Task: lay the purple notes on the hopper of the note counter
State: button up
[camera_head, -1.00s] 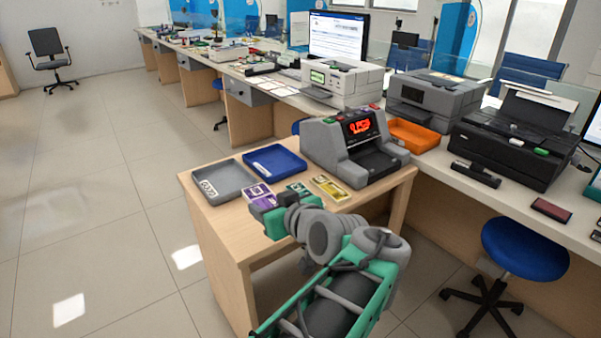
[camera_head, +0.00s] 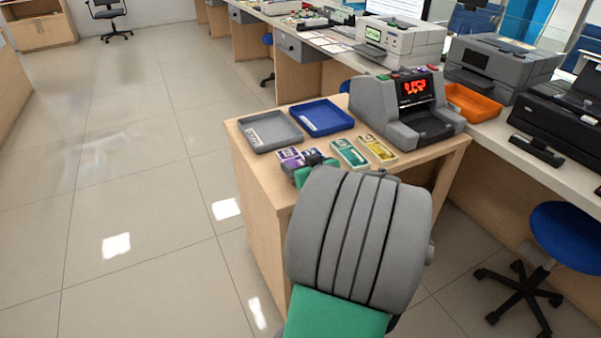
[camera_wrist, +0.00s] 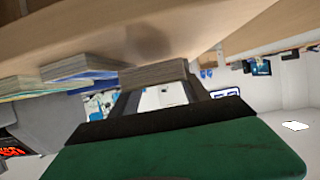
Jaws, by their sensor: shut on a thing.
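The purple notes (camera_head: 289,154) are at the near edge of the small wooden table, partly hidden behind my gripper (camera_head: 309,166). In the wrist view, my gripper (camera_wrist: 158,92) is shut on the stack of purple notes (camera_wrist: 155,74), whose edge shows between the fingers. The stack is close to the tabletop; whether it touches is hard to tell. The grey note counter (camera_head: 405,110), with a red lit display, stands at the back right of the same table, apart from my gripper. Its hopper (camera_head: 432,124) looks empty.
Green notes (camera_head: 350,153) and yellow notes (camera_head: 377,149) lie right of my gripper, before the counter. A grey tray (camera_head: 270,131) and a blue tray (camera_head: 322,117) lie behind. An orange tray (camera_head: 473,103) and printers stand on the long counter. A blue stool (camera_head: 567,240) is at right.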

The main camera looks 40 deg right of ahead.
notch_tip(320, 180, down, 2)
jog(key=shift+f, duration=0.1)
jog(key=shift+f, duration=0.1)
jog(key=o, duration=1.1)
jog(key=shift+s, duration=0.1)
jog(key=shift+o, duration=0.2)
